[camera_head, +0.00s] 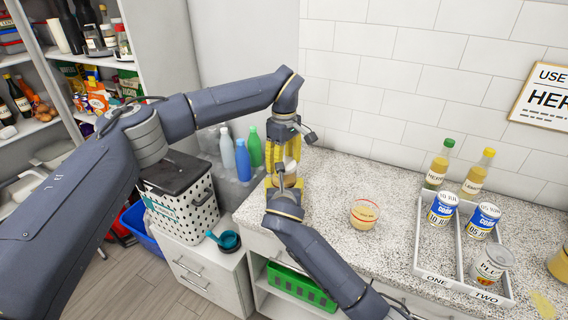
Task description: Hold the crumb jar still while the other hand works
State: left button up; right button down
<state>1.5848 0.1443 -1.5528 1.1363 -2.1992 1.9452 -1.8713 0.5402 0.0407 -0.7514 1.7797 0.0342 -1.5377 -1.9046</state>
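My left gripper (284,148) points down at the counter's left end, its arm arching in from the left. My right gripper (284,180) reaches up to the same spot from below. A small pale and brown jar-like item (291,166) shows between them, mostly hidden. Its label is not visible, so I cannot tell whether it is the crumb jar. The fingers overlap each other and yellow parts, so their opening and grip are unclear. A small clear tub (364,214) with tan contents and an orange label stands on the counter to the right, apart from both grippers.
A grey two-compartment tray (436,276) marked ONE and TWO holds cans. Two oil-coloured bottles (438,164) stand at its back. Coloured bottles (243,160) and a spotted white bin (183,206) are left of the grippers. The speckled counter (335,245) is clear around the tub.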

pick_arm(q)
jog(key=n, duration=2)
jog(key=shift+r+n, duration=0.1)
jog(key=shift+n, duration=0.3)
jog(key=n, duration=1.6)
jog(key=shift+n, duration=0.4)
jog(key=n, duration=0.4)
jog(key=shift+n, duration=0.3)
jog(key=n, duration=0.5)
